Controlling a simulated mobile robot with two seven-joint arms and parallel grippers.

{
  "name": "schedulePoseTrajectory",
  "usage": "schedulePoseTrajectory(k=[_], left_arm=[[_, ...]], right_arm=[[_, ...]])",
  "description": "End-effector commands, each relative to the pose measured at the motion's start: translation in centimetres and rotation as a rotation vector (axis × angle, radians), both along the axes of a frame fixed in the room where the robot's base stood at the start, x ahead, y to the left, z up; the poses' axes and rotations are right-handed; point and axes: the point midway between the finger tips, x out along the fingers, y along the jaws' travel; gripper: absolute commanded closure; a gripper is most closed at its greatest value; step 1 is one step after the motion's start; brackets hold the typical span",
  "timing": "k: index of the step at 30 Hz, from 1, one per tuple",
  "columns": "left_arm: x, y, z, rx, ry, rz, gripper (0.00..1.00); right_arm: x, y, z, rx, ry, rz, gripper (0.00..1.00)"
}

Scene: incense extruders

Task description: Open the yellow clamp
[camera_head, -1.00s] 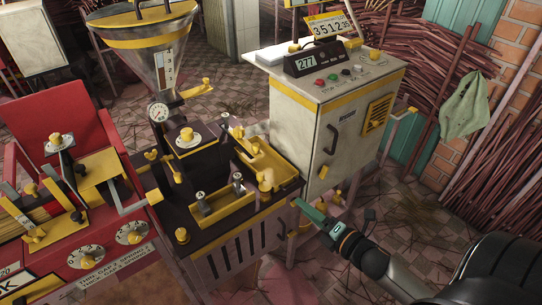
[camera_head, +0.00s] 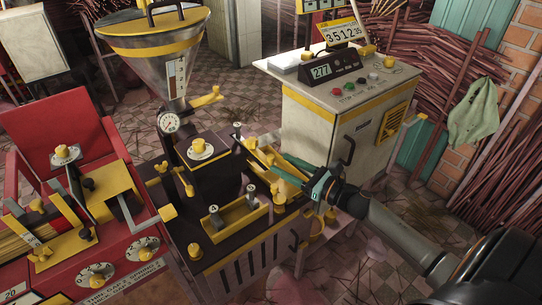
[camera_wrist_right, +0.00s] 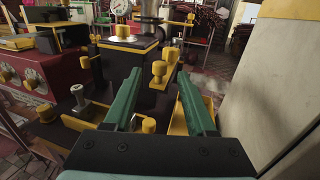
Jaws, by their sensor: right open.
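A yellow part with a round knob, which looks like the yellow clamp (camera_wrist_right: 159,70), stands between and beyond my right fingertips in the right wrist view. Whether it is open or closed I cannot tell. In the head view my right gripper (camera_head: 281,164) is over the right end of the dark extruder bench (camera_head: 238,240), beside the yellow trough parts. Its two green fingers are apart and hold nothing, and they also show in the right wrist view (camera_wrist_right: 160,85). They partly hide the yellow parts behind them. My left gripper is not in view.
A grey cabinet (camera_head: 310,120) with a digital display (camera_head: 321,71) stands close behind and right of my gripper. A metal hopper (camera_head: 165,60) and a gauge (camera_head: 169,123) rise at the bench's back. A red machine (camera_head: 55,125) is at left.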

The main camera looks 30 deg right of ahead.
Motion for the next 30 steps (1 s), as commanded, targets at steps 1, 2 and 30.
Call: schedulePoseTrajectory(k=[1,2,30], left_arm=[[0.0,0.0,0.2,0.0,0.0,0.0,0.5],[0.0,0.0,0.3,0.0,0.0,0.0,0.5],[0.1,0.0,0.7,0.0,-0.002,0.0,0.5]], right_arm=[[0.9,0.3,0.3,0.001,-0.003,-0.001,0.44],[1.4,0.4,0.2,0.002,-0.002,-0.002,0.44],[4.9,1.7,0.0,0.002,0.001,-0.001,0.69]])
